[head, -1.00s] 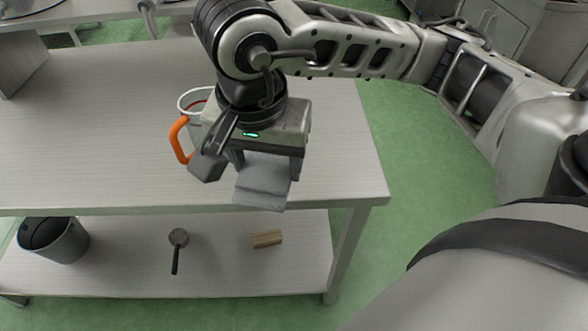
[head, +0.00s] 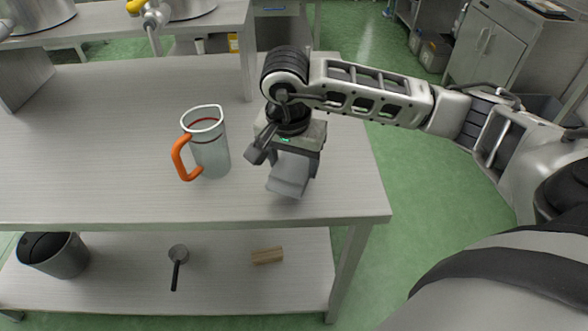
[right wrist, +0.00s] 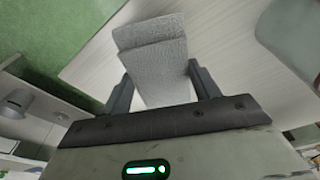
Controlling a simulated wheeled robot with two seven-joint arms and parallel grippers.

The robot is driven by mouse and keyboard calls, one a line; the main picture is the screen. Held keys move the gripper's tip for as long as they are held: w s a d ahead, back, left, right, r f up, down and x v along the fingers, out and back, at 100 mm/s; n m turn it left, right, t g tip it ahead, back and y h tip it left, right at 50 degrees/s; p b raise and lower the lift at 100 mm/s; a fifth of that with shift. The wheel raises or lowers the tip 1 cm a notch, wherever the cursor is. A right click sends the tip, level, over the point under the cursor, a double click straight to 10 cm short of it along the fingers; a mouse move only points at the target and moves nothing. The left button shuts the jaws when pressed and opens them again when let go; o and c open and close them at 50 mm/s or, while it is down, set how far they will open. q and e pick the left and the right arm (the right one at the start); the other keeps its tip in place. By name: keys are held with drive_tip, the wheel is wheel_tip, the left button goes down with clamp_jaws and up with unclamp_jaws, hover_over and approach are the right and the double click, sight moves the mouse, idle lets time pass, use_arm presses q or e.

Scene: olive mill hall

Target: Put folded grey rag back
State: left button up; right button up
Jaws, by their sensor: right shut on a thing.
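The folded grey rag (head: 289,174) is between the fingers of my right gripper (head: 290,160), over the right part of the steel table (head: 100,140). In the right wrist view the rag (right wrist: 155,60) sticks out from between both fingers of the gripper (right wrist: 165,85), which is shut on it. Its lower part hangs below the fingers; I cannot tell whether it touches the tabletop. My left gripper is not in view.
A clear jug (head: 210,150) with an orange handle stands on the table, left of my right gripper. The lower shelf (head: 120,280) holds a dark bucket (head: 58,256), a ladle-like tool (head: 178,255) and a wooden block (head: 267,256). The left tabletop is clear.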

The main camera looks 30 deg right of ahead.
sight(293, 164)
drive_tip(key=f, duration=0.2)
drive_tip(key=f+p, duration=0.1)
drive_tip(key=shift+w+d+f, duration=0.15)
drive_tip(key=shift+w+d, duration=0.05)
drive_tip(key=shift+d, duration=0.1)
drive_tip(key=shift+f, duration=0.5)
drive_tip(key=o, duration=0.9)
drive_tip(key=shift+o, duration=0.2)
drive_tip(key=shift+r, duration=0.1)
drive_tip(key=shift+r, duration=0.2)
drive_tip(key=r, duration=0.3)
drive_tip(key=a+r, duration=0.1)
drive_tip(key=r, duration=0.6)
drive_tip(key=shift+s+a+r+b, duration=0.2)
drive_tip(key=shift+s+b, duration=0.15)
drive_tip(key=shift+s, duration=0.05)
drive_tip(key=shift+s+r, duration=0.1)
drive_tip(key=shift+r, duration=0.55)
